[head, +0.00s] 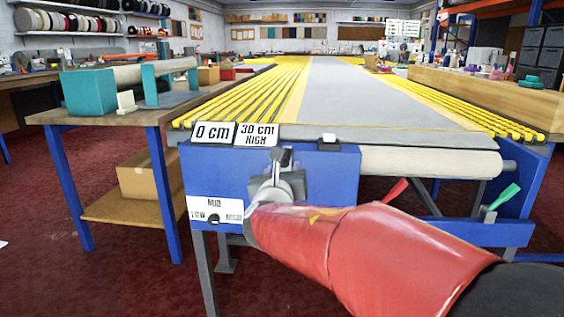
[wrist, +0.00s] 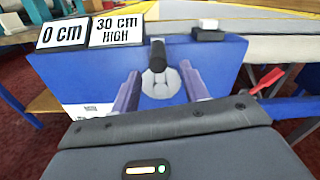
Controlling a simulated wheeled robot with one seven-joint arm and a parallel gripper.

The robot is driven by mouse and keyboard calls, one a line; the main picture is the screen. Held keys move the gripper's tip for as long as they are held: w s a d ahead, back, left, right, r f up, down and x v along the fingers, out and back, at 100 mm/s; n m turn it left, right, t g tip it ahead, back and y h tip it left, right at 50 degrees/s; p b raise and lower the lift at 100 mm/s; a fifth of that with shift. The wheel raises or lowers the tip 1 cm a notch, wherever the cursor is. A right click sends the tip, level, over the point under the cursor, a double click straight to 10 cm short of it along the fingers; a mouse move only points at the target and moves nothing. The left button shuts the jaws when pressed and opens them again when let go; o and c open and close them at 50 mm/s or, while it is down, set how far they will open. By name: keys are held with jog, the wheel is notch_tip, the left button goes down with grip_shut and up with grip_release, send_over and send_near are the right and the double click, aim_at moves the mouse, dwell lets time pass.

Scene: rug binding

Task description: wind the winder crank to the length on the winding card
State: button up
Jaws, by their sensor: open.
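The winder is a blue box (head: 340,178) at the near end of the long table. Its crank (wrist: 158,56) has a dark upright handle above a round grey hub (wrist: 161,83); the handle also shows in the head view (head: 281,158). My gripper (wrist: 160,76) is open, with one finger on each side of the hub, below the handle. I cannot tell whether the fingers touch anything. The winding card (head: 258,134) reads "30 cm HIGH". Beside it, a length display (head: 213,133) reads "0 cm". A white plate with a selector knob (head: 214,218) is on the box front; its setting is unclear.
A pale roller (head: 430,162) runs right of the box. A red lever (head: 395,191) and a green lever (head: 503,197) stick out below it. A wooden side table (head: 90,116) with teal stands is at left. A small white button (head: 329,138) sits on top of the box.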

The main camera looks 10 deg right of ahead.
aim_at(286, 158)
jog(key=x, duration=0.8)
jog(key=shift+a, duration=0.2)
grip_shut()
